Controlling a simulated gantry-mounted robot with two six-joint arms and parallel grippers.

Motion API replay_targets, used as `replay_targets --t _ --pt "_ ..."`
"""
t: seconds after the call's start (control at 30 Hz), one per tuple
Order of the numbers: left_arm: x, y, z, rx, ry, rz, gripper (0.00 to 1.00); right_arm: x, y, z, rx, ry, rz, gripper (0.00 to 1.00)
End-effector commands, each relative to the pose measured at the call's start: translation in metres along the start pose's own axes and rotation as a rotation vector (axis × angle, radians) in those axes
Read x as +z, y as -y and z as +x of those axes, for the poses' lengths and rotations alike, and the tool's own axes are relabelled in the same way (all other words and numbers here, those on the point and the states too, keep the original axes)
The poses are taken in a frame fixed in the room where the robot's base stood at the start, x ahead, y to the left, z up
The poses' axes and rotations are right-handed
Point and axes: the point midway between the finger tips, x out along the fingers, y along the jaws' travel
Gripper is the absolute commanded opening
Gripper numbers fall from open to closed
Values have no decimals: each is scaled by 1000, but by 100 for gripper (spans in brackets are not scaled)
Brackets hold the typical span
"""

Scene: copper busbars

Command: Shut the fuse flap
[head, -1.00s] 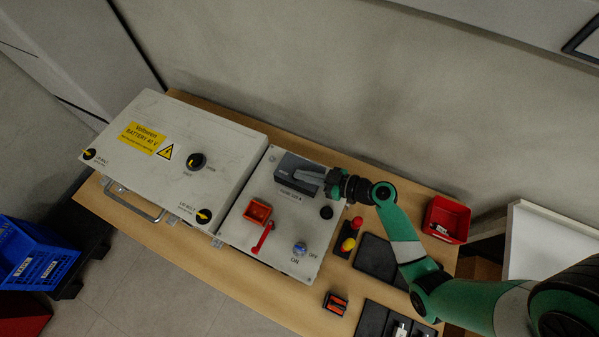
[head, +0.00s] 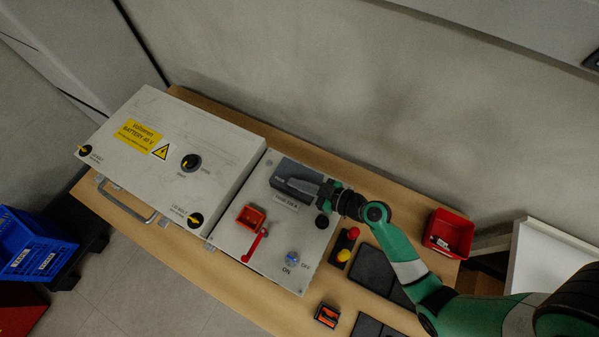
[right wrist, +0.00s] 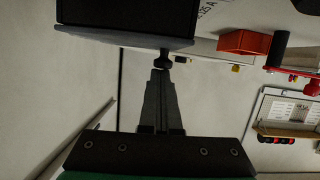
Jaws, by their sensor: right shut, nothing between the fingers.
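The dark grey fuse housing with its flap (head: 297,172) sits on the upper part of the light grey panel (head: 233,222). I cannot tell for sure how far the flap stands open. In the right wrist view the closed fingertips (right wrist: 159,74) point at a small dark knob (right wrist: 162,59) at the lower edge of the dark housing (right wrist: 125,22). Touching or just apart cannot be told. My left gripper is not in view.
A red lever (head: 256,243), a red-orange socket (head: 250,217) and a blue switch (head: 292,257) stand on the panel. The battery box (head: 215,135) is on the left. A red bin (head: 448,232) stands on the right of the wooden bench (head: 270,312).

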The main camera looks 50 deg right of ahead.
Motion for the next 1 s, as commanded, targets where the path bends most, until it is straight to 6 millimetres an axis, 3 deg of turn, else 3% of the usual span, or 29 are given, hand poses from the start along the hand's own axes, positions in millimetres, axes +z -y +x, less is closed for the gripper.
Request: replay_targets --t 0.03,0.13,0.33,0.4,0.57,0.6,0.8,1.0 --pt "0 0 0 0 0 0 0 6 3 0 -7 16 2 0" --pt "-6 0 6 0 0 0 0 -4 3 -2 -8 15 1 0" --pt "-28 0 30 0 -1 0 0 -49 2 -13 -9 3 -4 0" --pt "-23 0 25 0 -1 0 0 -39 0 -35 -3 5 1 0" --pt "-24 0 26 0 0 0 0 -39 -2 -82 1 2 2 0" --pt "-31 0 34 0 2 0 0 -46 -1 -91 -4 4 2 0" --pt "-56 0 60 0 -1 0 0 -47 -1 -104 -9 3 0 0" --pt "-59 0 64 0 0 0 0 -42 0 -108 -7 -1 -4 0"
